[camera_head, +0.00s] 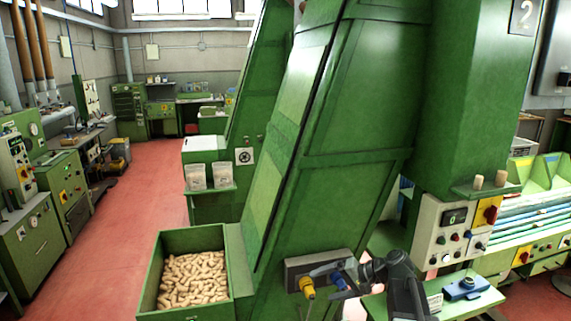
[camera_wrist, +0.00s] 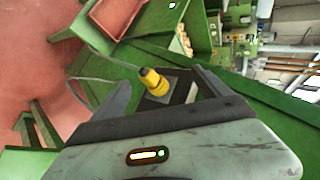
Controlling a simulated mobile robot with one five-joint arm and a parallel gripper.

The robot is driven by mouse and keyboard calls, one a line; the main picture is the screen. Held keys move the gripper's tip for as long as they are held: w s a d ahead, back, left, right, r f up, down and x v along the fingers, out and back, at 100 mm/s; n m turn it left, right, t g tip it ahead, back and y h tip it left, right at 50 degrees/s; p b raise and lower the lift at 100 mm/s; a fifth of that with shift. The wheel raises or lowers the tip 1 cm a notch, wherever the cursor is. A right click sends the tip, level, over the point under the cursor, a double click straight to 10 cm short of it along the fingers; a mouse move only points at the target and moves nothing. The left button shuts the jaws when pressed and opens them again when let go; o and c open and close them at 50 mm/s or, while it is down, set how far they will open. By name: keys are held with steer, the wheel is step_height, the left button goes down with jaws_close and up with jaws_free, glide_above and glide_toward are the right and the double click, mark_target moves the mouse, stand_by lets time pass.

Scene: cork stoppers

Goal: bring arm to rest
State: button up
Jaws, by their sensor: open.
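My gripper (camera_head: 326,277) is at the lower middle of the head view, in front of the green inclined machine (camera_head: 340,180). In the wrist view the two dark fingers of my gripper (camera_wrist: 158,92) are spread apart. A yellow plug (camera_wrist: 152,82) shows between them in that view, set on a dark socket plate. I cannot tell whether a finger touches the yellow plug.
A green bin (camera_head: 158,270) full of cork stoppers (camera_head: 194,278) stands left of the machine. A control box (camera_head: 450,232) with two corks on the ledge above it is at right. A small green table (camera_head: 480,300) stands near my arm. The red floor (camera_head: 110,245) at left is clear.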

steer(key=s+a+f+n+g+h, duration=0.3)
steer(key=s+a+f+h, duration=0.1)
steer(key=s+a+f, duration=0.35)
steer(key=s+d+f+g+h, duration=0.1)
steer(key=s+d+f+h, duration=0.2)
steer(key=s+d+h, duration=0.3)
steer(key=s+d, duration=0.1)
steer(key=d, duration=0.3)
steer(key=shift+d+n+b, duration=0.3)
steer(key=shift+d, duration=0.1)
